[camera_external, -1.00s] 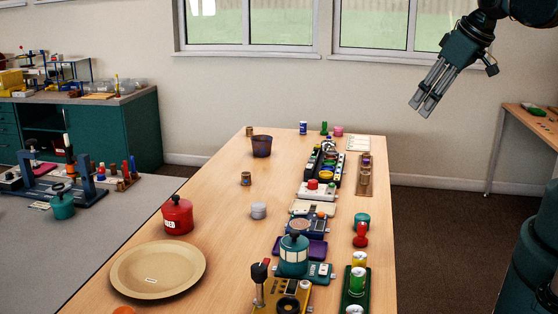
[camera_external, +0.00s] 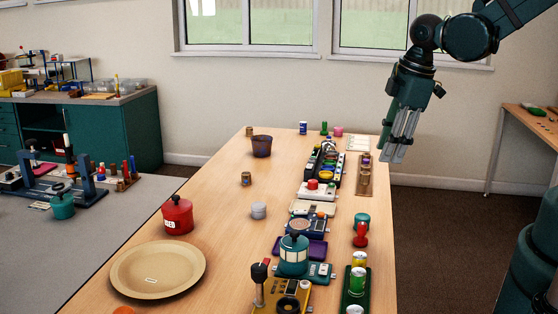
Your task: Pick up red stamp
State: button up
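The red stamp (camera_external: 361,235) stands upright near the right edge of the wooden table (camera_external: 215,226), with its knobbed handle upward. My gripper (camera_external: 393,157) hangs in the air above and beyond the stamp, near the table's right edge, pointing down with a slight tilt. Nothing shows between its long grey fingers. The fingers look close together, and I cannot tell from this angle whether they are open or shut. The gripper is well apart from the stamp.
A brown rack (camera_external: 366,175) is farther back.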

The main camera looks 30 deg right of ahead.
aim_at(362, 223)
jog(key=a+f+n, duration=0.2)
jog(key=f, duration=0.1)
jog(key=s+a+f+n+g+b, duration=0.1)
jog(key=a+f+n, duration=0.2)
jog(key=f, duration=0.1)
jog(key=a+f+n+g, duration=0.1)
jog(key=a+f+n, duration=0.2)
jog(key=f, duration=0.1)
jog(key=shift+s+a+f+h+b, duration=0.15)
jog(key=shift+s+f+h+b, duration=0.1)
jog(key=shift+h+b, duration=0.15)
jog(key=shift+s+a+f+n+g, duration=0.15)
jog(key=shift+a+f+n+g, duration=0.15)
jog(key=shift+f, duration=0.2)
jog(key=shift+f+b, duration=0.4)
jog(key=shift+f, duration=0.9)
jog(key=shift+f, duration=0.1)
jog(key=shift+d+f+b, duration=0.1)
jog(key=shift+f+b, duration=0.9)
jog(key=shift+f, duration=1.5)
jog(key=c, duration=0.9)
